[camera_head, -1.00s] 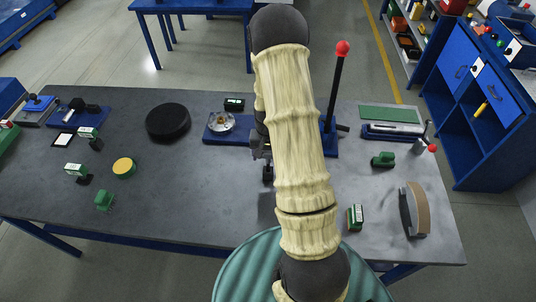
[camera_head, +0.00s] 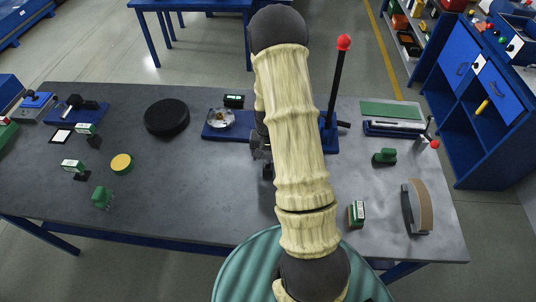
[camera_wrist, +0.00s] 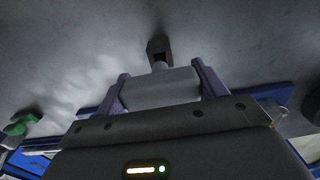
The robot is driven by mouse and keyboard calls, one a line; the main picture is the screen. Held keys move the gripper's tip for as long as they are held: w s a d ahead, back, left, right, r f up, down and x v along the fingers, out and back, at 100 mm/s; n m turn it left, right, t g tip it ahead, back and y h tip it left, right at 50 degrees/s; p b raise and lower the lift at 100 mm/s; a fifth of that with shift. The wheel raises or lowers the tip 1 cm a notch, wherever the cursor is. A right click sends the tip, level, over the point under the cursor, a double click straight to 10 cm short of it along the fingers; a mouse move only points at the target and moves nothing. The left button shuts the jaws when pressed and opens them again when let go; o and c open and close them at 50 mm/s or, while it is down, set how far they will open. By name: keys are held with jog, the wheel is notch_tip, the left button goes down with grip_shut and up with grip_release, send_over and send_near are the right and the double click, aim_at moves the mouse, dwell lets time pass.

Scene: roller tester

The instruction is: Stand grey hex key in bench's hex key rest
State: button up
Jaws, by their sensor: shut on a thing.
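My gripper (camera_wrist: 162,90) is shut on a grey, rounded piece (camera_wrist: 160,88), which I take to be the grey hex key; it sits between the two purple-grey fingers. A short pale end of it points away from the gripper, toward a small dark block with an opening (camera_wrist: 160,46). The block may be the hex key rest; I cannot tell whether the pale end touches it or is in it. In the head view my arm hides most of the gripper and the held piece above the grey bench (camera_head: 210,190).
A blue-based fixture with a red-knobbed lever (camera_head: 344,42) stands behind my arm. A black disc (camera_head: 167,117) and a yellow-topped disc (camera_head: 122,163) lie left. A green-and-white box (camera_head: 357,213) and a curved brown-faced piece (camera_head: 420,207) stand right. The bench middle-left is clear.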

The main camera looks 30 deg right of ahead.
jog(key=shift+f+b, duration=0.8)
jog(key=shift+f, duration=0.35)
jog(key=o, duration=1.8)
jog(key=shift+c, duration=0.2)
notch_tip(320, 180, up, 17)
jog(key=b, duration=0.2)
jog(key=shift+r+b, duration=0.2)
jog(key=shift+b, duration=0.2)
jog(key=s+a+r+n+t, duration=0.1)
jog(key=s+a+n, duration=0.5)
jog(key=s+a, duration=0.6)
jog(key=shift+a+n+t, duration=0.4)
jog(key=shift+a+t, duration=0.3)
jog(key=shift+t, duration=0.1)
jog(key=shift+s, duration=0.1)
